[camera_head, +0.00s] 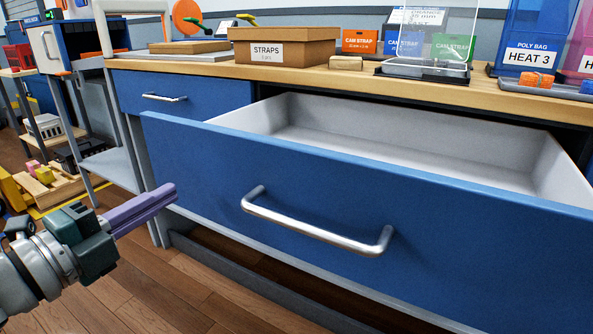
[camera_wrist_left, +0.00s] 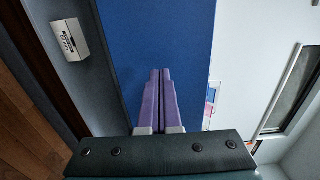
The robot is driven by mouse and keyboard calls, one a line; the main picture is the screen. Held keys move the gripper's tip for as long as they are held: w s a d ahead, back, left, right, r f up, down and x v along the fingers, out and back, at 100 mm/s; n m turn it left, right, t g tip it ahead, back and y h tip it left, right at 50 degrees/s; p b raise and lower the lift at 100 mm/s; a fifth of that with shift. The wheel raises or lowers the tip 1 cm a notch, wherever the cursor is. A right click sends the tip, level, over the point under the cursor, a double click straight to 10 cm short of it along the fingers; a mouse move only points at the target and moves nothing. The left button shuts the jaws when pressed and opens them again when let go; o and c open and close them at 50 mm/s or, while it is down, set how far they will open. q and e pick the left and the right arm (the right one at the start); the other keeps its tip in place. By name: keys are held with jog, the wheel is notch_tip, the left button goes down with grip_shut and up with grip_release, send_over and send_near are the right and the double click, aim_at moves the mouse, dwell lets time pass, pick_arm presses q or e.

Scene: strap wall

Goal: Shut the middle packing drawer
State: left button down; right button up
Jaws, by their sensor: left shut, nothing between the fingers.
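The middle packing drawer (camera_head: 330,215) is pulled out from the bench, with a blue front and a curved metal bar handle (camera_head: 315,226). Its pale grey inside looks empty where it shows. My left gripper (camera_head: 174,191) has purple fingers, shut and empty. In the head view its tips are by the left part of the drawer front; I cannot tell whether they touch it. In the left wrist view the shut fingers (camera_wrist_left: 160,75) point at a blue panel (camera_wrist_left: 165,40). My right gripper is not in view.
A shut blue drawer (camera_head: 185,97) is at the left of the bench. The wooden bench top (camera_head: 210,71) holds a STRAPS box (camera_head: 280,47), strap packs and a blue HEAT 3 bin (camera_head: 535,35). A grey-framed cart (camera_head: 110,165) stands left. Wooden floor shows below.

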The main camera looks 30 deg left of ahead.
aim_at(198, 178)
pick_arm(q)
jog(key=shift+w, duration=2)
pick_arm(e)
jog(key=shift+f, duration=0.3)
pick_arm(q)
jog(key=shift+w+b, duration=0.15)
jog(key=shift+b, duration=0.15)
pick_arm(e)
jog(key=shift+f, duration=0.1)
